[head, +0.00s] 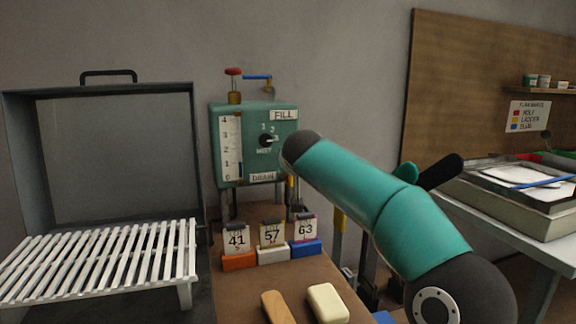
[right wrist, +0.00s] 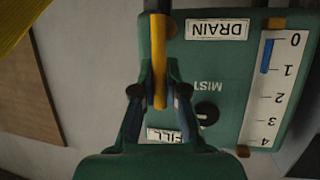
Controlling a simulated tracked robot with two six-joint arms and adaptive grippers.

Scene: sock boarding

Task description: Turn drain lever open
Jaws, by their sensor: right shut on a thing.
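The green control box (head: 254,145) stands at the back middle with a FILL label, a MIST dial (head: 266,140) and a DRAIN label (head: 263,177). In the right wrist view the box appears upside down. There, a yellow lever (right wrist: 159,30) runs beside the DRAIN label (right wrist: 217,29). My right gripper (right wrist: 159,98) is shut on this lever, with a finger on each side. In the head view my right arm hides most of the gripper and lever. The level gauge (right wrist: 272,90) shows a short blue bar near 0 to 1. My left gripper is out of view.
Above the box are a red-topped valve (head: 233,72) and a blue lever (head: 257,77). A white slatted rack (head: 110,260) lies at the left. Number cards 41, 57 and 63 (head: 305,228) stand in front of the box. A tray table (head: 510,205) is at the right.

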